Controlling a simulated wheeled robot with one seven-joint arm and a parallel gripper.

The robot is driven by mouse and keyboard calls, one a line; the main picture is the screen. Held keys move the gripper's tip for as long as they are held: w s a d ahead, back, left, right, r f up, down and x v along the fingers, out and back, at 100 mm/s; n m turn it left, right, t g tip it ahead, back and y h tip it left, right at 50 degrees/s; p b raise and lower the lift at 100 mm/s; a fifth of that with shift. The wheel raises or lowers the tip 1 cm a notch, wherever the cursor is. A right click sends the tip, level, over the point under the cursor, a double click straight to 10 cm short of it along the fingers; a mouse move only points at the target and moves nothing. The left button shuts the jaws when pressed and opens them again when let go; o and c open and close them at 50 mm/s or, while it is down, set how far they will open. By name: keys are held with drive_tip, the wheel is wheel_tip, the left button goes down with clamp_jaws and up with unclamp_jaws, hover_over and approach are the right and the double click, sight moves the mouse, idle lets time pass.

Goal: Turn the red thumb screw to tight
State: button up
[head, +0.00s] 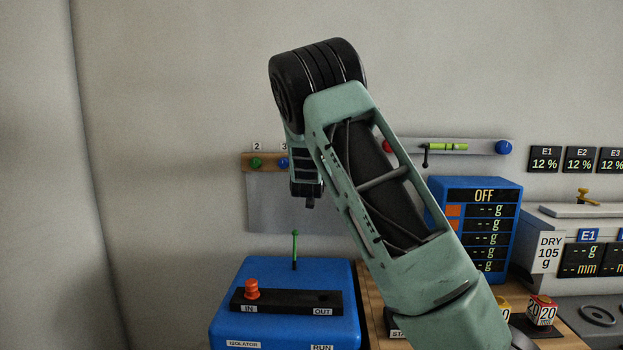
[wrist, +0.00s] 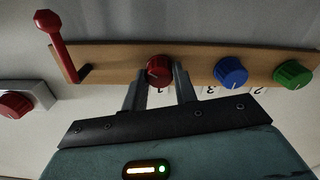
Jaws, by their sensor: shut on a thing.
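The red thumb screw (wrist: 158,68) sits on a wooden rail (wrist: 110,60) on the wall, with a pale mark on its face. In the wrist view my gripper (wrist: 161,77) has one finger on each side of this screw and is shut on it. A number label below the screw is partly hidden and hard to read. In the head view the wooden rail (head: 247,161) shows behind my arm, which hides the held screw there.
A blue knob (wrist: 230,72) and a green knob (wrist: 292,74) are beside the screw on the rail. A red lever (wrist: 58,38) stands at its left end. Another red knob (wrist: 14,104) is on a grey plate. A blue isolator box (head: 285,275) stands below.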

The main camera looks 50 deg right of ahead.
drive_tip(key=shift+f+m+b, duration=0.2)
drive_tip(key=shift+m+b, duration=11.55)
drive_tip(key=shift+m, duration=2.95)
drive_tip(key=o, duration=1)
drive_tip(key=shift+r, duration=0.1)
drive_tip(key=shift+m, duration=0.3)
